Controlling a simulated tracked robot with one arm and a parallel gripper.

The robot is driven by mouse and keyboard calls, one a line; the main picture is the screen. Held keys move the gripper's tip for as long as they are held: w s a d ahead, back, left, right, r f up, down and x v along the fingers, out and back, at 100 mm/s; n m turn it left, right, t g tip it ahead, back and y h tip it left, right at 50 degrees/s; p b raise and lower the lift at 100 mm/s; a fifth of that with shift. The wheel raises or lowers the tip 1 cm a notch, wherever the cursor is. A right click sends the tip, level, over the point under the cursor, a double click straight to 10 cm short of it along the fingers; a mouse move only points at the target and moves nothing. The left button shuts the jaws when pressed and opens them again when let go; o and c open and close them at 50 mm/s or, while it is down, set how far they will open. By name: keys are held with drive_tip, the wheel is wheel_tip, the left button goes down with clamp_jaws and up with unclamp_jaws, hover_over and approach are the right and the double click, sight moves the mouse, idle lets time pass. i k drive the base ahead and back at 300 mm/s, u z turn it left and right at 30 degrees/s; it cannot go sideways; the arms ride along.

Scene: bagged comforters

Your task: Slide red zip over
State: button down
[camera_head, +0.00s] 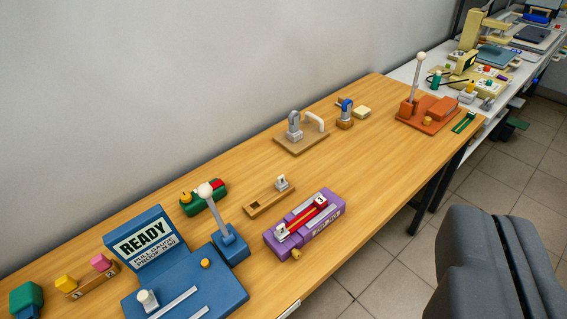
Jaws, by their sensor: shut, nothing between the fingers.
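A purple block device (305,226) lies near the front edge of the wooden table, in the middle of the picture. A red strip (304,217), likely the red zip, runs along its top between pale rails. I cannot tell which is the slider. My gripper (510,232) is shut and empty at the lower right, over the floor beyond the table edge, well apart from the purple device.
A wooden slotted block (268,196) lies behind the purple device. An orange lever base (428,113) is at the far right end.

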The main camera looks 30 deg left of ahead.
sight(320, 203)
drive_tip(key=u, duration=0.45)
drive_tip(key=i, duration=0.85)
drive_tip(key=u, duration=0.5)
drive_tip(key=k, duration=0.85)
drive_tip(key=u, duration=0.2)
drive_tip(key=i, duration=0.85)
drive_tip(key=z, duration=0.15)
